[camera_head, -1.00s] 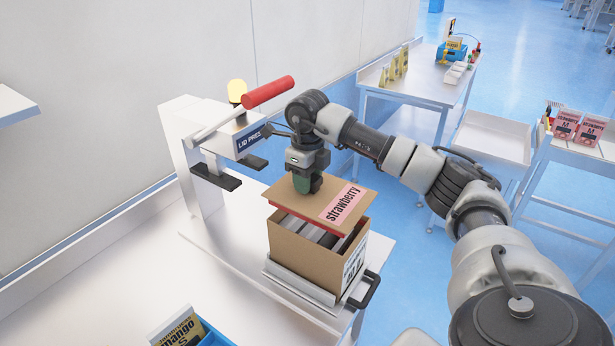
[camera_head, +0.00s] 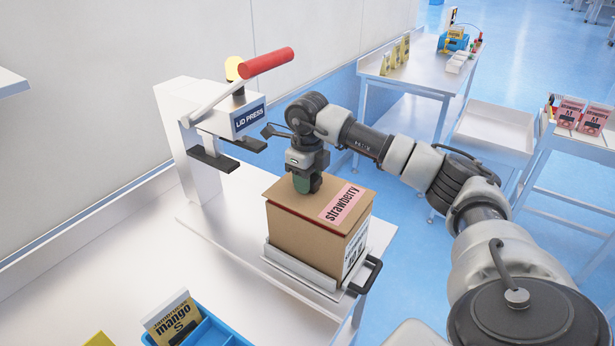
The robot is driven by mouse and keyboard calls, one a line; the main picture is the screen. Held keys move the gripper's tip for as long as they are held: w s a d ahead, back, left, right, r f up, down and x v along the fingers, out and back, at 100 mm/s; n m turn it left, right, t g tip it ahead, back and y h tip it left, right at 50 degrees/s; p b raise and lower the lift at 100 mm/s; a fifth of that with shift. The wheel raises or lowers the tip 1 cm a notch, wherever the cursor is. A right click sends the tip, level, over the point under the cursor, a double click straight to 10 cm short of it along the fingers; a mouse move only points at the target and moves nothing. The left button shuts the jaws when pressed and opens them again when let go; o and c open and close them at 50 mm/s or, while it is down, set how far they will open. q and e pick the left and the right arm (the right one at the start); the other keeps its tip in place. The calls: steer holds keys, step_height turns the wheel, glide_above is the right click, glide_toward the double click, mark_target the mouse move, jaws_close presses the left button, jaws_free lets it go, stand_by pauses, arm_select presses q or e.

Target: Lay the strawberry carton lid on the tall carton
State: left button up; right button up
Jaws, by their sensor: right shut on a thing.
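The strawberry carton lid (camera_head: 343,203) is brown with a pink "strawberry" label and a red lower edge. It lies flat on top of the tall brown carton (camera_head: 305,240), and I see no clear gap between them. The carton stands upright on a metal tray (camera_head: 305,272) with a black handle. My right gripper (camera_head: 304,186) points down and is shut at the lid's top, near its far left part; what it grips there is hidden by the fingers. The inside of the carton is covered. My left gripper is not in view.
A lid press (camera_head: 228,125) with a red-ended lever stands just left of the carton. A blue bin (camera_head: 210,328) with a mango pouch (camera_head: 172,316) is at the bottom. Other tables with pouches stand at the right.

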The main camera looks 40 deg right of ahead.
steer(key=o, duration=1)
step_height(320, 180, up, 7)
steer(key=shift+f+b, duration=0.15)
steer(key=shift+b, duration=0.85)
steer(key=shift+r, duration=0.35)
